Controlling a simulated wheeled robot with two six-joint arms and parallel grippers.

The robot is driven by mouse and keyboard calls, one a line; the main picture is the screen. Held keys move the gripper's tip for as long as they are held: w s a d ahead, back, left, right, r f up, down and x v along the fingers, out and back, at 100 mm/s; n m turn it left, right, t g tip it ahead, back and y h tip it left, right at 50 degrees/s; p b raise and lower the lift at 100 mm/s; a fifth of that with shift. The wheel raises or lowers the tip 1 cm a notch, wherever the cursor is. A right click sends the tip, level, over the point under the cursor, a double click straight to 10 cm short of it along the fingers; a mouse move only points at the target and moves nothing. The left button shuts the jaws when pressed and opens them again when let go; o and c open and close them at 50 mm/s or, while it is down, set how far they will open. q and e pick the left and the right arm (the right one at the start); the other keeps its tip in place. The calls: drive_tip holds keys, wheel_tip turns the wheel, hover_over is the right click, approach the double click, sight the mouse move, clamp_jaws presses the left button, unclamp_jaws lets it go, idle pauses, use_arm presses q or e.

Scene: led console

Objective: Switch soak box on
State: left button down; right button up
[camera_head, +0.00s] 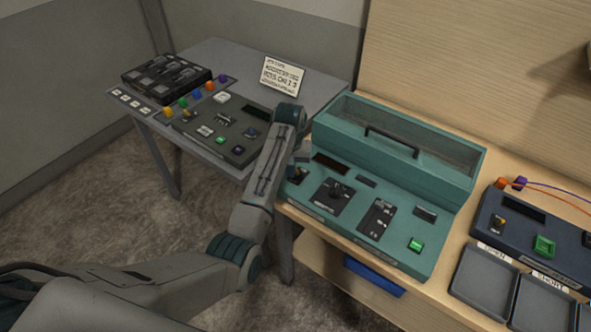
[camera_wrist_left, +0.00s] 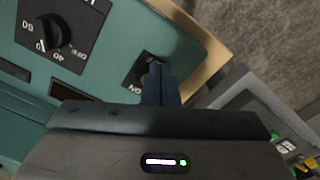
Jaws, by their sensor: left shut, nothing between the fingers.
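The teal soak box (camera_head: 440,190) stands on the wooden bench, with a clear-windowed lid and a black handle. Its front panel carries a dial (camera_head: 336,193), a slider plate and a lit green button (camera_head: 416,245). A small switch on a black plate (camera_head: 297,175) sits at the panel's left end, partly behind my arm.
A grey table (camera_head: 228,62) to the left holds a dark console (camera_head: 228,130), a black case (camera_head: 166,77) and a white sign (camera_head: 282,76). A navy console (camera_head: 535,235) and dark trays (camera_head: 485,278) are at the right. A blue item (camera_head: 375,276) shows under the bench top.

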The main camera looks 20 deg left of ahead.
sight(294, 180)
use_arm(q)
drive_tip(key=shift+f, duration=0.6)
drive_tip(key=shift+w, duration=0.15)
drive_tip(key=shift+w+d+b, duration=0.25)
drive_tip(key=shift+w+b, duration=0.05)
drive_tip(key=shift+w, duration=0.2)
drive_tip(key=shift+w+d, duration=0.15)
drive_tip(key=shift+w, duration=0.4)
drive_tip(key=shift+s, duration=0.1)
drive_tip(key=shift+s+r+p, duration=0.1)
drive_tip(key=shift+r+p, duration=0.4)
drive_tip(key=shift+r, duration=0.8)
drive_tip(key=shift+s+r, duration=0.15)
drive_tip(key=shift+r, duration=1)
drive_tip(key=shift+s+r, duration=0.1)
drive_tip(key=shift+r, duration=1)
